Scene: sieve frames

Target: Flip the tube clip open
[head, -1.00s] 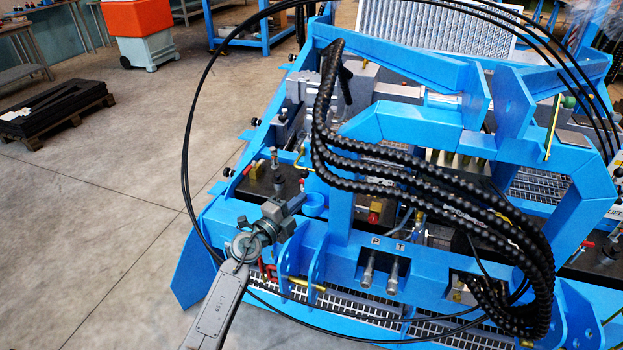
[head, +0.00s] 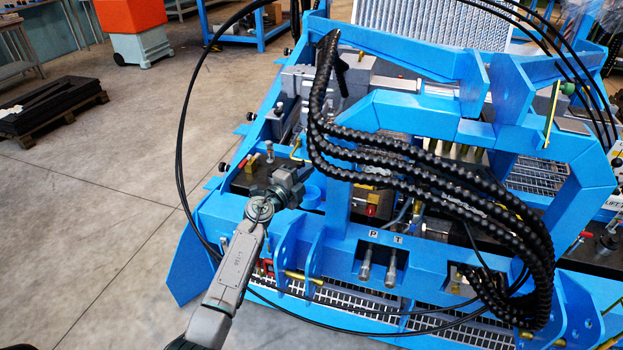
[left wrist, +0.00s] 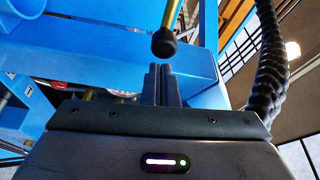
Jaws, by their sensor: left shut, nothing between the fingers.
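My left gripper (head: 301,180) is at the left side of the blue machine in the head view. In the left wrist view its two dark fingers (left wrist: 161,85) are close together, shut and empty. A black ball knob (left wrist: 164,43) on a short rod shows just beyond the fingertips in that view; a small gap in the picture separates them. I cannot tell whether this knob belongs to the tube clip. A small blue ring-like part (head: 313,197) sits right of the gripper in the head view. No tube clip is clearly recognisable. My right gripper is not in view.
The blue machine frame (head: 447,118) stands close around the gripper. Thick black sheathed hoses (head: 440,168) arch over it on the right. A thin black cable (head: 180,140) loops on the left.

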